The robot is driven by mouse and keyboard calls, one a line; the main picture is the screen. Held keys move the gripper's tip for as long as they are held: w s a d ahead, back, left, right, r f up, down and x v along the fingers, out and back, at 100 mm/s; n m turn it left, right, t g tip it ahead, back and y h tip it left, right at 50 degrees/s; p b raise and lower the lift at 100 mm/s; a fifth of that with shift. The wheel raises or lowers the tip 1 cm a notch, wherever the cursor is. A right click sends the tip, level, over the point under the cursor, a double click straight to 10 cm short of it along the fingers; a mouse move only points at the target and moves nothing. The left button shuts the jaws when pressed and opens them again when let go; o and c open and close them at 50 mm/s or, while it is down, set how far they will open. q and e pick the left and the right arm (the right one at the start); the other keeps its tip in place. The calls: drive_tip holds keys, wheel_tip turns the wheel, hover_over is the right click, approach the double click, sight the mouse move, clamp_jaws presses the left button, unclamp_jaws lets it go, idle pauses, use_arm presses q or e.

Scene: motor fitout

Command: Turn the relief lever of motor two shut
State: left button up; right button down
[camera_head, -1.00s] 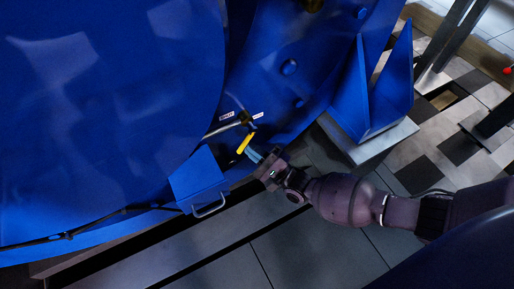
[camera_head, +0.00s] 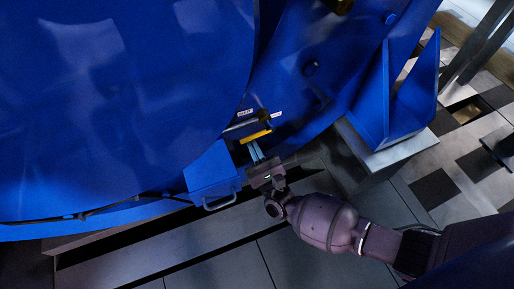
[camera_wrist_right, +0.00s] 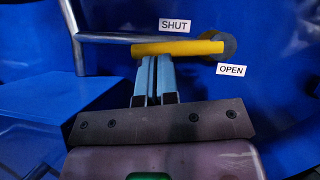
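The yellow relief lever (camera_head: 255,136) is on the blue motor housing. In the right wrist view the lever (camera_wrist_right: 178,48) lies nearly level, its free end to the left below the SHUT label (camera_wrist_right: 173,25) and its pivot at the right. The OPEN label (camera_wrist_right: 231,70) is below the pivot. My right gripper (camera_head: 253,146) is just below the lever. Its two blue fingers (camera_wrist_right: 154,62) are close together, side by side along the handle, tips at its lower edge and not around it. Whether they press on it is unclear. My left gripper is not in view.
A grey pipe (camera_wrist_right: 105,38) runs left from the valve just above the lever. A blue box with a metal handle (camera_head: 213,178) stands close left of my right gripper. A blue bracket (camera_head: 398,95) rises at the right. Floor below is open.

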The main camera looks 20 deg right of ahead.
drive_tip(key=shift+a+r, duration=0.2)
drive_tip(key=shift+r, duration=0.15)
idle(0.5)
drive_tip(key=v, duration=1.1)
drive_tip(key=shift+w, duration=0.1)
